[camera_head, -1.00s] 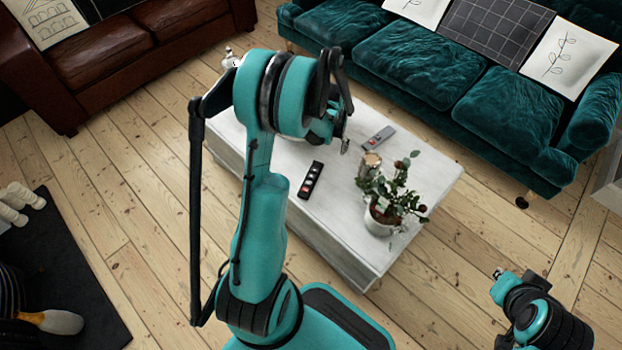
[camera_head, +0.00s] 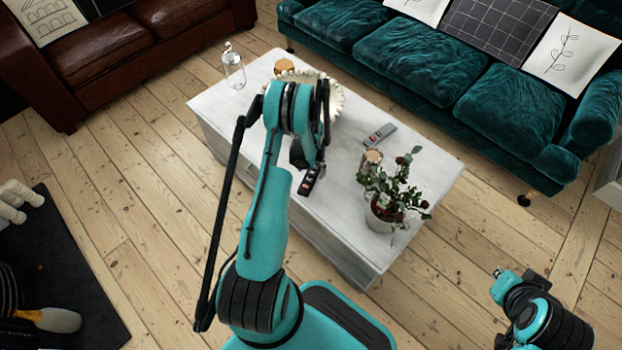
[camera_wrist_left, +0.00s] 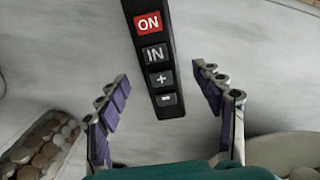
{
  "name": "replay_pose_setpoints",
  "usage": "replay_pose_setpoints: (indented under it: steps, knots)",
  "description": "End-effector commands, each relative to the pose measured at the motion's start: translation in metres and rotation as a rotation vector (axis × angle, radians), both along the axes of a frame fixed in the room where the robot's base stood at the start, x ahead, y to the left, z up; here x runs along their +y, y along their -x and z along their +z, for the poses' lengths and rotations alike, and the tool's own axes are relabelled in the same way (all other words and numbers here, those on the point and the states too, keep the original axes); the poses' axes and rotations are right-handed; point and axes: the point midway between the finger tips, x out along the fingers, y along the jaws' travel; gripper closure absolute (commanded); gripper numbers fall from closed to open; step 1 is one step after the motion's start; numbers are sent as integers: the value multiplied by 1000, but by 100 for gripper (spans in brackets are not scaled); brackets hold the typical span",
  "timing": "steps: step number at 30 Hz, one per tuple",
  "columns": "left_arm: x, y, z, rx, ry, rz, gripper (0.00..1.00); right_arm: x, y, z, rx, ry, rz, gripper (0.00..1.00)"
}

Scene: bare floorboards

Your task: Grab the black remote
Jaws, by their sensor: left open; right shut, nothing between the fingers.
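The black remote (camera_head: 309,184) lies on the white coffee table (camera_head: 335,222), partly hidden by my left gripper (camera_head: 306,163) in the head view. In the left wrist view the remote (camera_wrist_left: 154,60) shows a red ON button and several grey buttons. My left gripper (camera_wrist_left: 161,78) is open there, with one finger on each side of the remote's lower end. The fingers appear apart from the remote. My right gripper (camera_head: 498,273) is shut and empty, low at the right, away from the table.
A grey remote (camera_head: 380,133), a small candle-like cylinder (camera_head: 371,160) and a potted plant (camera_head: 388,210) stand to the right on the table. A glass bottle (camera_head: 234,70) and a pale scalloped bowl (camera_head: 336,98) are toward the back. A teal sofa (camera_head: 430,65) stands behind.

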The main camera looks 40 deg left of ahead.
Motion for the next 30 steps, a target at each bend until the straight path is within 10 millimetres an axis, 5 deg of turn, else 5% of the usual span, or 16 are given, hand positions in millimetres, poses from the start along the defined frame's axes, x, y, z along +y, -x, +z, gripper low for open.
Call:
replay_pose_setpoints:
  steps: [3,11,17,18,30]
  knots:
    - [0,0,-21,0,0,0,33,0,0,-12,0,0,0,100]
    - [0,0,-22,0,0,0,35,0,0,-10,0,0,0,100]
    - [0,0,-22,0,0,0,88,0,0,-10,0,0,0,100]
    - [0,0,-22,0,0,0,90,0,0,-10,0,0,0,100]
    - [-1,-2,-18,-1,0,0,90,0,0,-9,0,0,0,100]
